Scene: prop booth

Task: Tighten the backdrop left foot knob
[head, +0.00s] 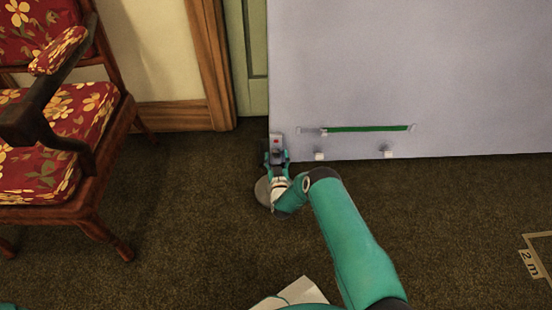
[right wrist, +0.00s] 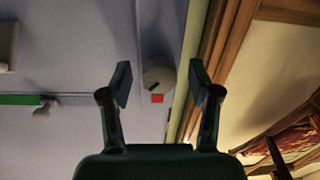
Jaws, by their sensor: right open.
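The pale lilac backdrop (head: 430,70) stands upright on the right, its lower edge at the carpet. At its lower left corner is a small grey fitting (head: 276,139) with a red mark. In the right wrist view a round grey knob (right wrist: 158,79) with a dark line across its face shows, a red mark (right wrist: 157,98) beside it. My right gripper (head: 276,157) is open at this corner, one finger on each side of the knob in the wrist view. I see no finger touching it; the depth gap is unclear. My left gripper is out of view.
A green strip (head: 368,128) runs along the backdrop, with white knobs (head: 319,156) below it. A red floral chair (head: 50,170) stands left. A floor label (head: 531,263) is at right.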

